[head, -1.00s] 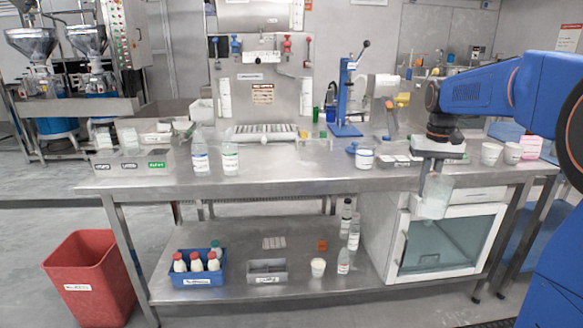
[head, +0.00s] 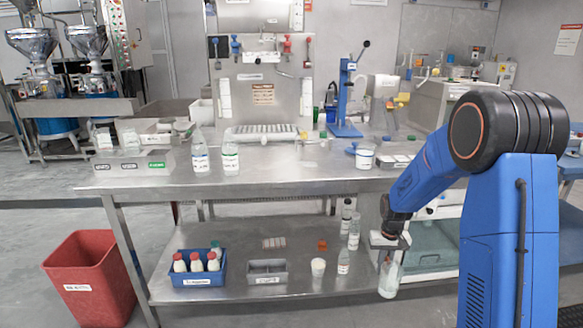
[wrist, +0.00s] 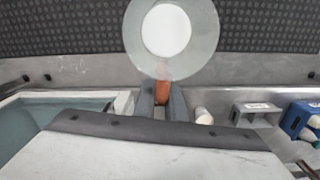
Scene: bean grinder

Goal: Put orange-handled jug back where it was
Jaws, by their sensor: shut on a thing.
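My gripper (head: 388,246) is low, at about the height of the lower shelf (head: 215,292) and in front of the cabinet's left side. It is shut on the orange handle of a clear jug (head: 389,280). The jug hangs roughly upright below and in front of the gripper. In the wrist view the jug (wrist: 205,48) is seen from above as a round rim with a white disc inside. Its orange handle (wrist: 161,92) lies between the two fingers (wrist: 162,100). In that view the jug is over the dark floor mat, outside the shelf's edge.
On the lower shelf are a white cup (head: 318,268), bottles (head: 344,262), a grey holder (head: 266,272) and a blue crate (head: 198,276). A red bin (head: 92,285) stands left.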

